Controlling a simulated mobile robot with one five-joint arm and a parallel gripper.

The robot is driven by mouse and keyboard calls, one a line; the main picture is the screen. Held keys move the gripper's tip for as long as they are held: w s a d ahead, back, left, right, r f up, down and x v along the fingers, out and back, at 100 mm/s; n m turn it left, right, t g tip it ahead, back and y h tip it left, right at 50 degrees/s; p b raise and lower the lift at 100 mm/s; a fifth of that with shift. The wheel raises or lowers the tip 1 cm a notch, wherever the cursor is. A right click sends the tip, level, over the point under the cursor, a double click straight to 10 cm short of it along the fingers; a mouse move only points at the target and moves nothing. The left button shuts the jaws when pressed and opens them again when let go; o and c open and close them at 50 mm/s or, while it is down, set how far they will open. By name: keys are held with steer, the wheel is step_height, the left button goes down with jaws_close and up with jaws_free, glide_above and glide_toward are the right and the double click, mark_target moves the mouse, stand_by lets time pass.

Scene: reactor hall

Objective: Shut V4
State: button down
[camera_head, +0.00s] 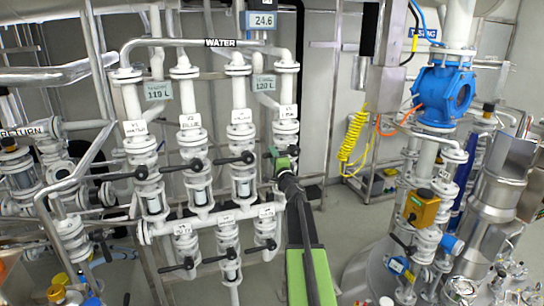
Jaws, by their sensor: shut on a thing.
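The valve that looks like V4 (286,126) is the rightmost of the upper row of white valves under the WATER pipe. The small print on its tag (288,112) is hard to read. My gripper (281,156), green and black, reaches up from the bottom of the view to the front of this valve. It is shut on the valve's black handle, a dark end of which (293,150) shows beside the jaws. Most of the handle is hidden by my gripper, so I cannot tell its angle for sure.
More black handles stick out below, the nearest on a lower valve (265,228). Blue and orange valve gear (443,95) stands at right. Open floor (345,220) lies between.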

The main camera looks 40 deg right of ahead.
steer(key=shift+r, duration=0.1)
stand_by(0.4)
steer(key=c, duration=1.3)
jaws_free()
steer(key=shift+s, duration=0.1)
steer(key=b+v, duration=0.3)
steer(key=v, duration=1.4)
steer(key=shift+s+a, duration=0.1)
steer(key=shift+s, duration=0.05)
